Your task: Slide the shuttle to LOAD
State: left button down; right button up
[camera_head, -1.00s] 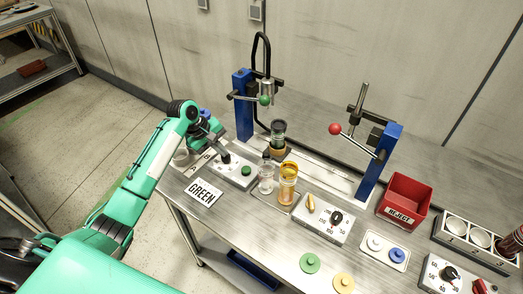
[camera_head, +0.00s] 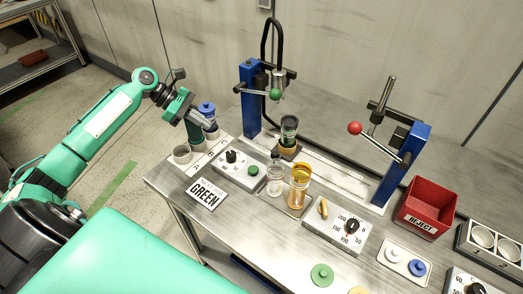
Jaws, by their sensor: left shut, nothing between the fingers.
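The shuttle (camera_head: 287,153) is a small orange-brown block on the pale rail (camera_head: 340,177) between the two blue posts. It sits near the left end, beside the press with the green knob (camera_head: 275,95). A dark green jar (camera_head: 289,128) stands upright in it. My left gripper (camera_head: 207,124) is shut and empty at the table's left end, well left of the shuttle. It is close to a blue-lidded jar (camera_head: 207,108) and a dark green jar (camera_head: 195,133); I cannot tell if it touches them. My right gripper is out of view. I cannot read a LOAD mark.
A clear bottle (camera_head: 275,178) and an amber jar (camera_head: 299,187) stand in front of the rail. A GREEN card (camera_head: 206,193), dial boxes (camera_head: 335,222), a red REJECT bin (camera_head: 425,207) and a red-knobbed lever (camera_head: 354,128) are also there. The rail's middle looks clear.

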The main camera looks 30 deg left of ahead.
aim_at(247, 158)
pick_arm(q)
jog(key=p+x, duration=0.3)
jog(key=x, duration=1.4)
jog(key=shift+r, duration=0.2)
jog(key=d, duration=0.1)
jog(key=w+d+p, duration=0.1)
jog(key=d, duration=0.1)
jog(key=shift+d+r, duration=0.1)
jog(key=shift+w+d, duration=0.3)
jog(key=shift+d, duration=0.3)
jog(key=shift+a, duration=0.1)
jog(key=shift+p, duration=0.3)
